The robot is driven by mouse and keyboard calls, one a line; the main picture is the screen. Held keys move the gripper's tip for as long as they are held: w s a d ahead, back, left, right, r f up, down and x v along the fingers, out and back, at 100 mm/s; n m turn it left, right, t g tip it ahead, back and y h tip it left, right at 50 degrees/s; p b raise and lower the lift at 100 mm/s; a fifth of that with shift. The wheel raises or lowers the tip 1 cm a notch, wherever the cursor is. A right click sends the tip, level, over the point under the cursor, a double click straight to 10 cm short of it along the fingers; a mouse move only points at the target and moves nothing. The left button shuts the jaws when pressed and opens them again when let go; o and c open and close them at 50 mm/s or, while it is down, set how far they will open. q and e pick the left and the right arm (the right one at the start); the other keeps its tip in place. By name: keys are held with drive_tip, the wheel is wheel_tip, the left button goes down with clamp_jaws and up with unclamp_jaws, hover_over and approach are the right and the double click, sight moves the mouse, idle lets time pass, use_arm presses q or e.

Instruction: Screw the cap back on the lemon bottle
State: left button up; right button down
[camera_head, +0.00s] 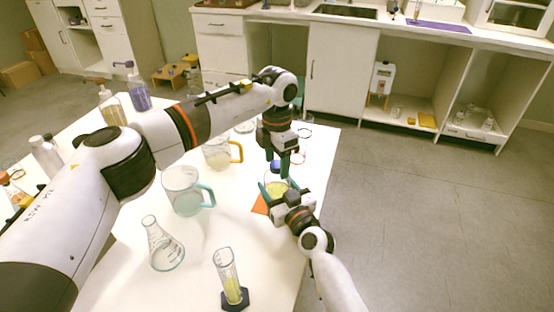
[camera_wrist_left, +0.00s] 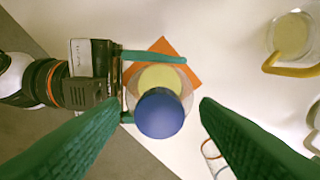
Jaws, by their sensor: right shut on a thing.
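The lemon bottle (camera_head: 277,189) is a clear round bottle with yellow liquid. My right gripper (camera_head: 277,186) is shut on the bottle from the side. My left gripper (camera_head: 285,160) points down above the bottle. In the left wrist view its fingers (camera_wrist_left: 160,103) are spread on both sides of the cap, with visible gaps.
A jug with an orange handle (camera_head: 217,152), a teal-handled jug (camera_head: 182,190), a conical flask (camera_head: 163,245) and a measuring cylinder (camera_head: 230,280) stand left of and in front of the bottle. The table's right edge is close.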

use_arm(q)
drive_tip(key=shift+r, duration=0.1)
wheel_tip(320, 180, up, 12)
idle(0.5)
use_arm(e)
drive_tip(key=shift+c, duration=1.3)
unclamp_jaws()
use_arm(q)
drive_tip(key=shift+r+p, duration=0.15)
drive_tip(key=shift+p, duration=0.15)
use_arm(e)
drive_tip(key=v, duration=1.2)
